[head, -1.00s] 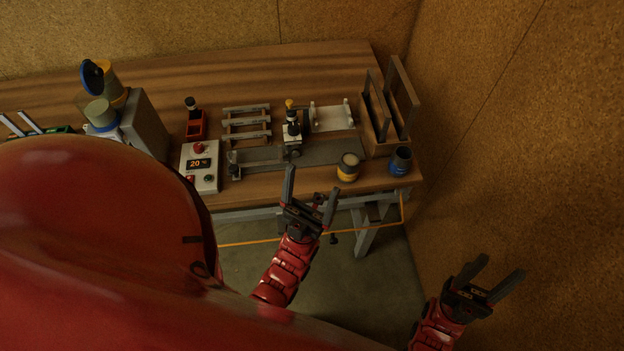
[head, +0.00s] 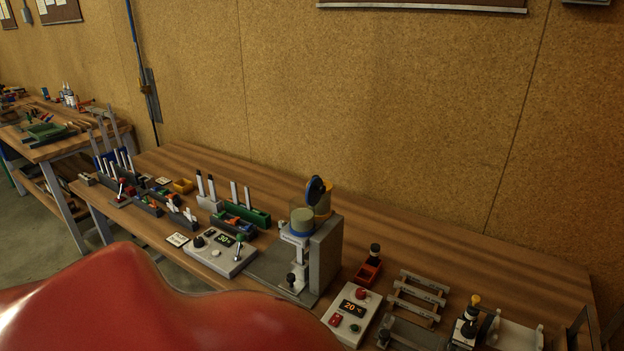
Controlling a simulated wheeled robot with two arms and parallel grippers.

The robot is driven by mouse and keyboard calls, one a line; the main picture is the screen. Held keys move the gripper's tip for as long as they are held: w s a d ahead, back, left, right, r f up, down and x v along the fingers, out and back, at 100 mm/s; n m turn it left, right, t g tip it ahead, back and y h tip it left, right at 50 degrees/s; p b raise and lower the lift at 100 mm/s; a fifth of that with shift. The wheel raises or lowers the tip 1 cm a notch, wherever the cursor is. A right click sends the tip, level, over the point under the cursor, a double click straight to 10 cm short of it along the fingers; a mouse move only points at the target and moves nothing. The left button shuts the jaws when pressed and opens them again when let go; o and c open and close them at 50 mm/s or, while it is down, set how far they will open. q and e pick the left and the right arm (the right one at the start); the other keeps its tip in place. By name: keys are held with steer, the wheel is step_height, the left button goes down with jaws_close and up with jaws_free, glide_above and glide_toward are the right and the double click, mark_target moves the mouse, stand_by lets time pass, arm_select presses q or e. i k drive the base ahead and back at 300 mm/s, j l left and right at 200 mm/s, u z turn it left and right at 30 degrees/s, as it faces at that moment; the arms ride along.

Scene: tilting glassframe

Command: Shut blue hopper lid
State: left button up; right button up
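The blue hopper lid (head: 315,189) is a dark disc with a blue edge. It stands raised, close to upright, above the hoppers on the grey machine (head: 325,255). A pale hopper (head: 302,220) with a blue band at its base sits at the machine's front. A yellowish hopper (head: 323,207) is partly hidden behind it. I cannot tell exactly where the lid's hinge joins. Neither of my grippers is in view.
A green holder (head: 247,214) with white sticks is close by on the left. Slatted racks (head: 418,293) lie to the right. Bare wood (head: 400,240) lies behind.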

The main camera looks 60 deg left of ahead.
mark_target(315, 188)
steer(key=u, duration=1.85)
steer(key=i+j+u, duration=0.15)
steer(key=u, duration=0.2)
steer(key=i+j, duration=0.05)
steer(key=j, duration=0.05)
